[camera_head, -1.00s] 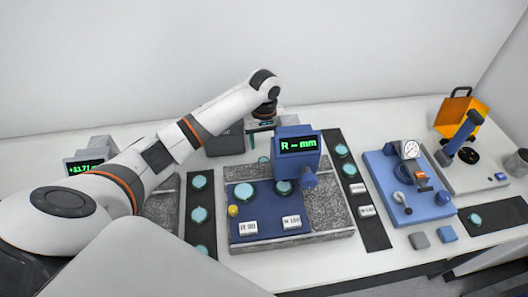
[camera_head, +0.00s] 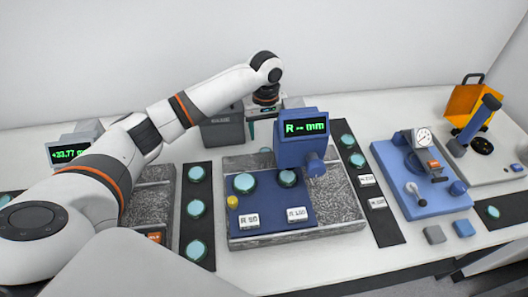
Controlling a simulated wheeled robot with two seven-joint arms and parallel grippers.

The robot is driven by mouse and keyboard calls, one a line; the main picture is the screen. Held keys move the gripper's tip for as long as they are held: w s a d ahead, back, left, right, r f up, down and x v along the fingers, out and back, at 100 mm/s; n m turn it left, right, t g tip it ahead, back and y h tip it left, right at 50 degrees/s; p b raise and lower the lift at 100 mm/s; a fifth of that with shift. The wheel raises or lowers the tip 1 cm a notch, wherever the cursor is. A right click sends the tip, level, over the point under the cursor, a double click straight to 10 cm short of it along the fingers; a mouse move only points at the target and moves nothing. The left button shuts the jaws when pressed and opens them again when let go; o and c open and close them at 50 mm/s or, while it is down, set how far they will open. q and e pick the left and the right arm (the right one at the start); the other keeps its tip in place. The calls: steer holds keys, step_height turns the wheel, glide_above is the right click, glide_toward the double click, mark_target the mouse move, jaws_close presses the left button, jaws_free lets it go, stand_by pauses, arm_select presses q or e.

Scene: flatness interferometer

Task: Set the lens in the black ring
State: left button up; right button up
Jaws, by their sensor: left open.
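Several teal round lenses lie about. One lens (camera_head: 245,182) and another lens (camera_head: 287,178) sit on the blue plate of the middle station, the second below the blue head. More lie on the black strip (camera_head: 208,228) left of it and the black strip (camera_head: 390,229) right of it. A dark round piece (camera_head: 482,146) lies on the grey base at the far right; I cannot tell whether it is the black ring. My left gripper (camera_head: 262,128) points down behind the middle station, open; its fingertips are partly hidden by the blue head. My right gripper is not in view.
The blue head with an "R -- mm" display (camera_head: 304,127) stands tall in front of my left gripper. A dark grey box (camera_head: 222,131) is left of it. A blue gauge station (camera_head: 423,195) and an orange box (camera_head: 468,103) stand right. The front right table has small blocks.

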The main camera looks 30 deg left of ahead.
mark_target(265, 147)
arm_select(q)
steer(key=shift+f, duration=0.95)
steer(key=shift+f+p, duration=0.75)
steer(key=shift+f, duration=2)
steer(key=c, duration=1.1)
steer(key=shift+c, duration=0.2)
